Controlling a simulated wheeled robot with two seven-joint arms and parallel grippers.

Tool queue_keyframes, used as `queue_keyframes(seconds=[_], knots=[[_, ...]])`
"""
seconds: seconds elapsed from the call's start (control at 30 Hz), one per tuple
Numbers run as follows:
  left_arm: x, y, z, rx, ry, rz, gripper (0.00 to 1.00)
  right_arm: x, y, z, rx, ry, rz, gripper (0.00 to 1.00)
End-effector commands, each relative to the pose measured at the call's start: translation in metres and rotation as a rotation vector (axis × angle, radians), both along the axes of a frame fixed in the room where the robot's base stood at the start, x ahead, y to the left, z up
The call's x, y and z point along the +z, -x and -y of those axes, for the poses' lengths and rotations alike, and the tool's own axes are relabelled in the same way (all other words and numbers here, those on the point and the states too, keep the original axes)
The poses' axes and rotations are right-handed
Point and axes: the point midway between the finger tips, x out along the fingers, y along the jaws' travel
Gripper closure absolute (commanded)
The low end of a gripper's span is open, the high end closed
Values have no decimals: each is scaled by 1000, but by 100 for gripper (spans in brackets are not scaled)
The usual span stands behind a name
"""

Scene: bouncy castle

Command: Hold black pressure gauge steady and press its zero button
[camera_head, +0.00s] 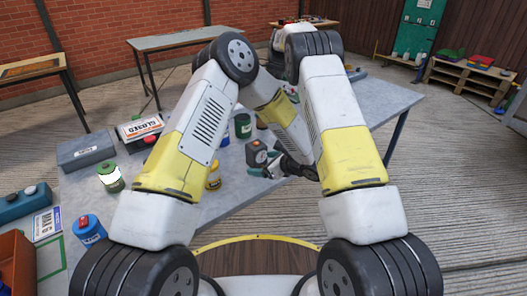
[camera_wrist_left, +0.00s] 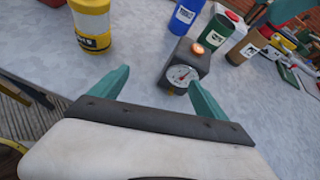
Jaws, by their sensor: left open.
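The black pressure gauge (camera_head: 257,150) stands on the grey table in the head view. In the left wrist view the gauge (camera_wrist_left: 197,64) shows its round white dial facing my camera and an orange button (camera_wrist_left: 198,48) on top. My left gripper (camera_head: 265,166) is close beside the gauge in the head view.
A yellow jar (camera_wrist_left: 92,25) stands left of the gauge in the wrist view, and a blue can (camera_wrist_left: 186,15) stands behind it. The table's right end is mostly clear.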

Motion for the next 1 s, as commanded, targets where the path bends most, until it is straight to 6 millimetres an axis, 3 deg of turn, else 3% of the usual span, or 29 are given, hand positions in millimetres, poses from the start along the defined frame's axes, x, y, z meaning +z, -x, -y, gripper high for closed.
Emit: queue_keyframes(seconds=[0.1,0.2,0.4,0.8,1.0], knots=[[-17,-16,19,-112,-68,5,15,0,0,0,0,0,0,64],[-1,-39,10,-148,-129,22,15,0,0,0,0,0,0,64],[10,-59,1,-184,-195,28,15,0,0,0,0,0,0,64],[-12,-102,-30,-182,-196,26,15,0,0,0,0,0,0,64],[-17,-114,-37,-184,-197,26,15,0,0,0,0,0,0,64]])
